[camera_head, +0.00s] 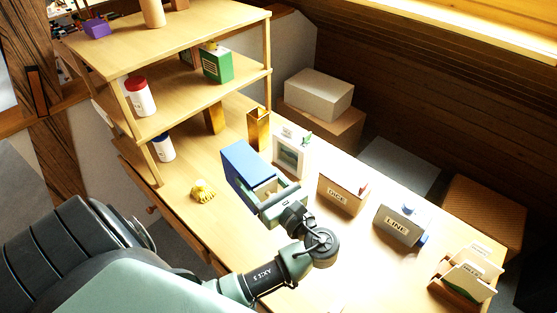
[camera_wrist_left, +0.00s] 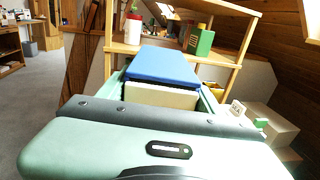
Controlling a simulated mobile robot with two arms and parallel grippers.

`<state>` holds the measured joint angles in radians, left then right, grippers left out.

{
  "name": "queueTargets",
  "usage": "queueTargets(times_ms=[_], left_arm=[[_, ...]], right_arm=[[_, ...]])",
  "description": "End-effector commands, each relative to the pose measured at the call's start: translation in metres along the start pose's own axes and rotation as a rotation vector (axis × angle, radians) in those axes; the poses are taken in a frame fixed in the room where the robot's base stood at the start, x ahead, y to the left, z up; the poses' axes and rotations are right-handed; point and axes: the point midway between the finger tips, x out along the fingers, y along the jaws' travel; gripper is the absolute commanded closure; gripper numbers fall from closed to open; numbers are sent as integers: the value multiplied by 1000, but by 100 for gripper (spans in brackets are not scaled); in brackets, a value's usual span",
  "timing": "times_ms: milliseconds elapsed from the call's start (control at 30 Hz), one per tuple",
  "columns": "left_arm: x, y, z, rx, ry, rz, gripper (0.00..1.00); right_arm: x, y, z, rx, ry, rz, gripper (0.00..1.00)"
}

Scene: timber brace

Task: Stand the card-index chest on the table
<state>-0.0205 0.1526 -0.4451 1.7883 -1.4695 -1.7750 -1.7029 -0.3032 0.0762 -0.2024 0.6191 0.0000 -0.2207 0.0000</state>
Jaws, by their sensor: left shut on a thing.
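The card-index chest (camera_head: 243,166) is a box with a blue top and a pale cream end. In the head view it is over the table (camera_head: 187,207), in front of the shelf unit. My left gripper (camera_head: 276,191) is shut on it, with the fingers along its two sides. In the left wrist view the chest (camera_wrist_left: 166,68) is straight ahead of the palm, between the green fingers. Its underside is hidden, so I cannot tell whether it touches the table. My right gripper is not in view.
A picture frame (camera_head: 291,158), a DICE box (camera_head: 342,193), a LINE box (camera_head: 399,226) and a letter rack (camera_head: 464,277) stand to the right. A yellow object (camera_head: 203,191) lies left of the chest. A gold vase (camera_head: 258,129) and the shelf unit (camera_head: 190,103) are behind.

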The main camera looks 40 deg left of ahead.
Motion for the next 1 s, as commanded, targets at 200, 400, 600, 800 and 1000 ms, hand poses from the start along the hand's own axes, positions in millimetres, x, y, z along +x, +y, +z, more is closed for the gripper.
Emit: queueTargets(times_ms=[200,400,600,800,1000], left_arm=[[17,15,9,1,-1,168,100],[17,18,-28,9,0,183,100],[17,18,-83,8,0,181,100],[16,17,-131,5,0,180,100],[17,17,-151,1,0,179,100]], right_arm=[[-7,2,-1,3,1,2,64],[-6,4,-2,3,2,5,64],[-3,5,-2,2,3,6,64],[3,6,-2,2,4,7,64],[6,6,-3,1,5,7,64]])
